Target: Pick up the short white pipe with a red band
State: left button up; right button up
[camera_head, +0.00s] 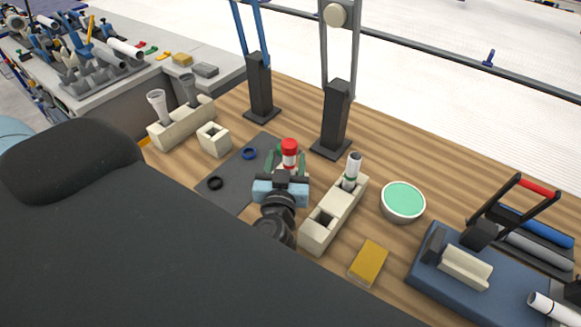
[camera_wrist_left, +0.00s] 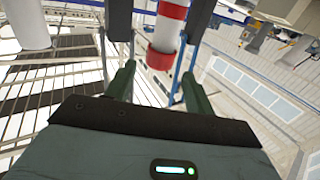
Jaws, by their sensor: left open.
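The short white pipe with red bands (camera_head: 289,148) is upright beyond my left gripper in the head view, above the dark mat. Its base is hidden behind the gripper. In the left wrist view the pipe (camera_wrist_left: 166,36) shows white between two red bands. My left gripper (camera_head: 287,160) is open, with its green fingers on either side of the pipe. In the left wrist view there is a clear gap between the pipe and the left finger, while the right finger looks close to it; I cannot tell whether it touches. My right gripper is not in view.
A beige block (camera_head: 318,235) with a pipe in one hole stands to the right. A green-topped bowl (camera_head: 403,202), a yellow block (camera_head: 369,262) and a blue fixture (camera_head: 425,278) lie farther right. Two black posts (camera_head: 335,118) stand behind. Two rings lie on the dark mat (camera_head: 228,185).

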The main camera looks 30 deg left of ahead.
aim_at(290, 138)
pick_arm(q)
notch_tip(290, 138, down, 8)
jog(key=f+b, duration=0.1)
jog(key=b, duration=0.1)
jog(key=x, duration=0.4)
jog(key=r+x, duration=0.1)
jog(key=x, duration=0.1)
jog(key=shift+w+a, duration=0.15)
jog(key=shift+w, duration=0.25)
jog(key=shift+w+a, duration=0.15)
jog(key=shift+w, duration=0.2)
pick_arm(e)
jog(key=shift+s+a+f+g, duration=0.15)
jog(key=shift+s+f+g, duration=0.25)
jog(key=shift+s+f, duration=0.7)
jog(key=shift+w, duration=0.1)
pick_arm(q)
jog(key=c, duration=1)
